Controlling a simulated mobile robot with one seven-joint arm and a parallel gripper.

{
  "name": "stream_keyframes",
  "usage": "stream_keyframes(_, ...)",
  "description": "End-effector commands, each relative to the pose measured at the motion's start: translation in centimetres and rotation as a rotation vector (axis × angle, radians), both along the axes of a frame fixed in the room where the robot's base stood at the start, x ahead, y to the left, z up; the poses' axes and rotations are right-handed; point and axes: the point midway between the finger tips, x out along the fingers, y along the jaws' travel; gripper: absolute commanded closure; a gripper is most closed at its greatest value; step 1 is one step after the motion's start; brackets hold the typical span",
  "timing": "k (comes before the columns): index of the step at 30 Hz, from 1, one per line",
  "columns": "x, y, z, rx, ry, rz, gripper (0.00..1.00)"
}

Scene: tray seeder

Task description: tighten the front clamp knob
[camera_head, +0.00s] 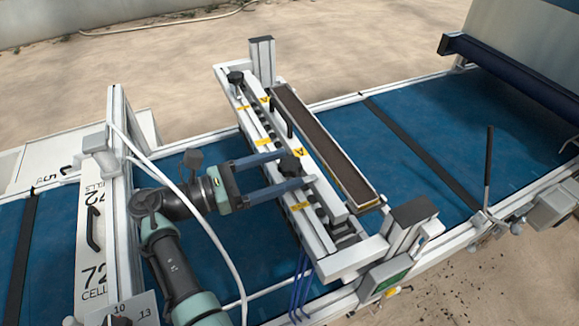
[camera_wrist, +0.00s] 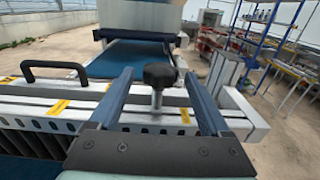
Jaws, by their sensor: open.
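The front clamp knob (camera_head: 290,164) is a black lobed knob on the near part of the pale seeder beam (camera_head: 318,222). In the wrist view the knob (camera_wrist: 160,76) stands upright on a bare metal stem. My gripper (camera_head: 293,169) is open, with one blue finger on each side of the knob. In the wrist view the fingers of my gripper (camera_wrist: 158,73) flank the knob, with a gap on both sides. I cannot tell whether the fingertips reach past it. A second black knob (camera_head: 236,77) sits at the far end of the beam.
A black handle (camera_wrist: 54,66) rises from the beam left of the knob. A long soil-filled trough (camera_head: 325,148) lies just beyond it. The blue belt (camera_head: 395,145) runs beneath. A white cable (camera_head: 190,205) hangs across my arm. A grey-and-green control box (camera_head: 388,277) stands at the near end.

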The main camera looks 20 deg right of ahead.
Motion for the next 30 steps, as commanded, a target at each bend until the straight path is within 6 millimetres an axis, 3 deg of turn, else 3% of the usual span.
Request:
stream_keyframes(3,0.1,2.3,-0.3,0.000,-0.001,0.005,0.19)
stream_keyframes(10,0.0,4.9,-0.1,-0.001,0.001,0.002,0.19)
stream_keyframes(30,0.5,5.1,0.0,0.045,-0.056,0.025,0.19)
